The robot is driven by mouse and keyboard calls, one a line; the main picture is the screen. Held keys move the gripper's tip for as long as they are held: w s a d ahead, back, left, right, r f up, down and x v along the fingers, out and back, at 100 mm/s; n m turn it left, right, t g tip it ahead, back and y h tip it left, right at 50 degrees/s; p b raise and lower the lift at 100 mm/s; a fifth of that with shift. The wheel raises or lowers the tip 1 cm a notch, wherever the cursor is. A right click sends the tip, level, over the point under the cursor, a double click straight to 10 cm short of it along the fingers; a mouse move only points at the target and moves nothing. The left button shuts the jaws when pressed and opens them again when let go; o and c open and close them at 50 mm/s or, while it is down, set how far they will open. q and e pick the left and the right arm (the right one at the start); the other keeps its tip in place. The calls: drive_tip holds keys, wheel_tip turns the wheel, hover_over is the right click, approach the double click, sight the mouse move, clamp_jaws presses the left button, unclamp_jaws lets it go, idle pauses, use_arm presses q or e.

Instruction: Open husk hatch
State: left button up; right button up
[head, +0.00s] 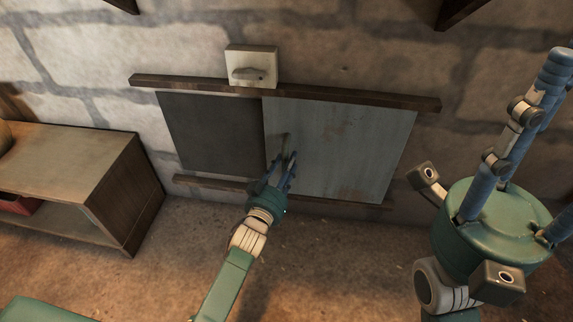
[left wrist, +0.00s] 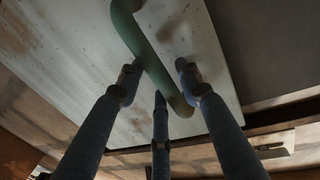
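The hatch has a pale grey-blue panel (head: 350,145) between two wooden rails on the stone wall. A flat dark area (head: 205,130) lies to its left; I cannot tell whether it is an opening or a second panel. A curved green handle (left wrist: 150,55) sits on the pale panel (left wrist: 75,70), near its edge. My left gripper (head: 287,150) is at this handle. In the left wrist view its blue fingers (left wrist: 158,80) are spread on both sides of the handle, with a gap on the right. My right gripper (head: 545,140) is open and empty, its fingers extended, away from the wall.
A pale box with a grey lever (head: 250,67) is on the wall above the upper rail (head: 340,96). A wooden shelf unit (head: 115,190) stands at the left, with a red object (head: 18,204) inside. The floor (head: 330,250) before the hatch is clear.

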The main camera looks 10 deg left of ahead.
use_arm(q)
drive_tip(key=s+a, duration=0.2)
drive_tip(key=s, duration=1)
idle(0.4)
